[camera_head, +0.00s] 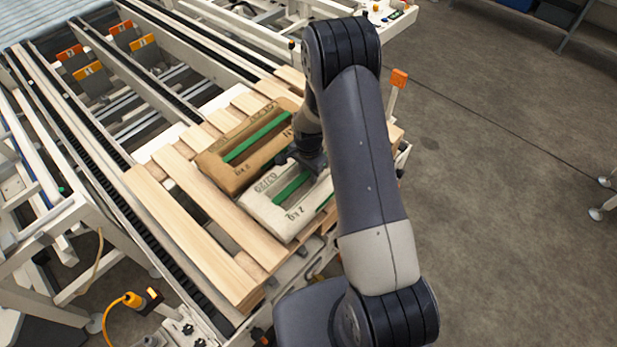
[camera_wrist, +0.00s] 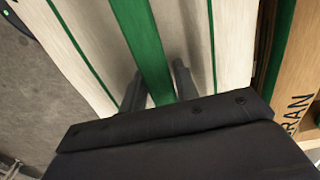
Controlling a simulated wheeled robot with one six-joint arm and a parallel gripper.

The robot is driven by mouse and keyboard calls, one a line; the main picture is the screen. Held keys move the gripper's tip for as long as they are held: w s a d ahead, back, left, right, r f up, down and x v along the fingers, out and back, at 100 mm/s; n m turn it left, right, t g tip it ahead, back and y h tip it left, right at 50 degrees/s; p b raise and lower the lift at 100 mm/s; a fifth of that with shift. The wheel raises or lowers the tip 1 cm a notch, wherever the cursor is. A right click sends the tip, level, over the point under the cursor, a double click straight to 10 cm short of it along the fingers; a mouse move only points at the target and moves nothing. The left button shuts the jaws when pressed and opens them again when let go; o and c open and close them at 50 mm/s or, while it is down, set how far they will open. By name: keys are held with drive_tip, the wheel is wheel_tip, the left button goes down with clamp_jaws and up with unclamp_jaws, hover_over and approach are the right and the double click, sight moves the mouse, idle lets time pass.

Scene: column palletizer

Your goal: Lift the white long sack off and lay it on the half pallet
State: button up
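The white sack (camera_head: 291,205) has a green strip along its top and "2 kg" print. It lies at the right front part of a slatted wooden pallet (camera_head: 197,232), beside a brown sack. My gripper (camera_head: 302,165) is over the far end of the white sack, partly hidden by my arm. In the wrist view the white sack (camera_wrist: 200,45) fills the middle. My gripper's fingers (camera_wrist: 157,85) stand on either side of its green strip (camera_wrist: 148,50). Whether they press on the strip cannot be told. No second pallet is clearly seen.
The brown sack (camera_head: 232,165) with a green strip lies close to the left of the white one; it also shows in the wrist view (camera_wrist: 299,75). Conveyor rails (camera_head: 95,165) run along the left. An orange-topped post (camera_head: 398,80) stands right of my arm.

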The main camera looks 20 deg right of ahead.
clamp_jaws()
idle(1.1)
drive_tip(key=shift+w+r, duration=0.15)
